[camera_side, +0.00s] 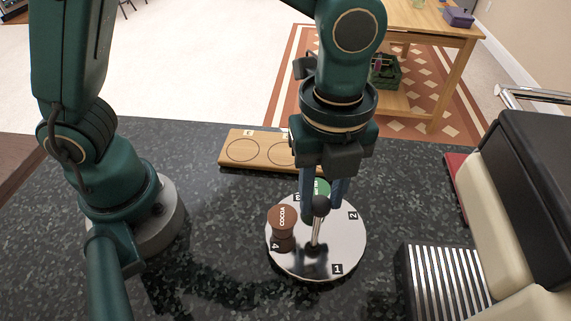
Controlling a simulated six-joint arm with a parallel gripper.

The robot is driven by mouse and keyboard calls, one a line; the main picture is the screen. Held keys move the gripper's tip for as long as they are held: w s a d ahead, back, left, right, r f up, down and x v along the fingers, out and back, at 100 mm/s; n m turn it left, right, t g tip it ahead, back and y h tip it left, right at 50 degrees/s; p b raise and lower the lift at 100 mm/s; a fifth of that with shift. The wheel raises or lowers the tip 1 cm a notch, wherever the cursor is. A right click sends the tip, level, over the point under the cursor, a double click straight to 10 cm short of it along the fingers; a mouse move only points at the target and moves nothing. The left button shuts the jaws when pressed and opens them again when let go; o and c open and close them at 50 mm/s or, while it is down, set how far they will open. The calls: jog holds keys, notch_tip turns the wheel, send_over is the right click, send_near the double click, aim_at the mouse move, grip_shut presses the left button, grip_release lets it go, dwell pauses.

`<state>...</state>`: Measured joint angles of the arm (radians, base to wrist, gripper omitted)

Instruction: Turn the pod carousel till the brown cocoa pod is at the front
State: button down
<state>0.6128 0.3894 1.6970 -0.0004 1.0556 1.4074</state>
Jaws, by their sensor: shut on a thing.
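The pod carousel (296,264) is a round, shiny silver plate with number labels along its rim. Its label 1 faces the near right, 2 the far right and 4 the left. The brown cocoa pod (283,217) stands upright at the left, beside label 4. A green pod (321,187) stands at the far side, partly hidden by my fingers.
A wooden board (232,159) with drawn circles lies behind the carousel on the dark speckled counter (215,255). A black and cream machine (510,200) with a ribbed silver tray (440,280) stands at the right. Counter left of the carousel is clear.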

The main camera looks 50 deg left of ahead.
jog(key=shift+m, duration=9.1)
jog(key=c, duration=0.5)
grip_release()
jog(key=shift+c, duration=0.2)
jog(key=shift+r, duration=2.6)
